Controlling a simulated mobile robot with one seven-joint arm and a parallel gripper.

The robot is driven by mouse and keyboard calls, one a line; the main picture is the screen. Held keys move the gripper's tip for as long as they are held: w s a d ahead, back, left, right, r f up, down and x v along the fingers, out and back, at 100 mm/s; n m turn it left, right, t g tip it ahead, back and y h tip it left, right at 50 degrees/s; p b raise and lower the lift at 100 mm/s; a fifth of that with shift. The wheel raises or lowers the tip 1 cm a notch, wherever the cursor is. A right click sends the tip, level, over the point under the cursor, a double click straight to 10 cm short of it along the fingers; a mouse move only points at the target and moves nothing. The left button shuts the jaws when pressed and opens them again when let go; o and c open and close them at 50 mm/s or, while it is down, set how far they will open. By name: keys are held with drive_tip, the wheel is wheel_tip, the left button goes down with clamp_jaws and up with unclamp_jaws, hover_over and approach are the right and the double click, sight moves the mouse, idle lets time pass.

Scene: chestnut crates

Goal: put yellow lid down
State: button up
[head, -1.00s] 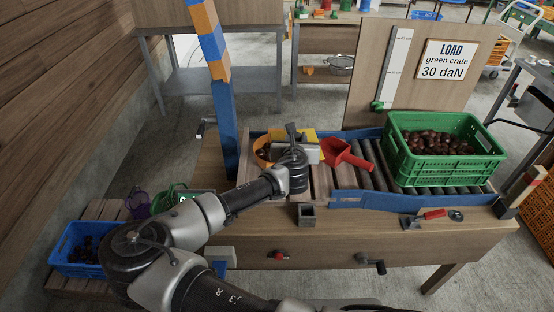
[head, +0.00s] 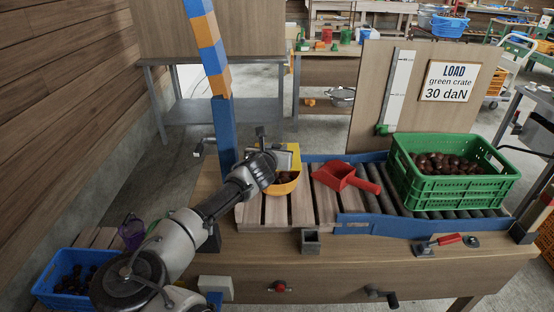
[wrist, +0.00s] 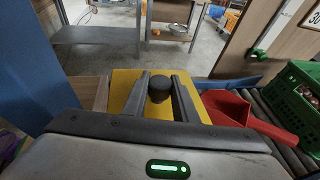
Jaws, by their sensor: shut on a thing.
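The yellow lid (head: 294,153) is in my gripper (wrist: 160,92), which is shut on the lid's black knob (wrist: 159,82). In the wrist view the yellow lid (wrist: 126,84) shows behind and beside the fingers. In the head view my gripper (head: 276,158) holds it above and behind the yellow-orange bowl (head: 287,188). The bowl holds chestnuts and stands on the slatted part of the bench; my wrist hides its left side. I cannot tell whether the lid touches anything.
A red scoop (head: 342,177) lies right of the bowl. A green crate (head: 455,187) of chestnuts stands on the rollers at the right. A blue post (head: 224,130) rises close on the left. The front slats (head: 275,212) are partly clear.

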drive_tip(key=shift+f, duration=1.55)
drive_tip(key=shift+f+b, duration=0.1)
drive_tip(key=shift+b, duration=0.25)
drive_tip(key=shift+f+b, duration=0.3)
drive_tip(key=shift+f, duration=0.1)
drive_tip(key=o, duration=1.1)
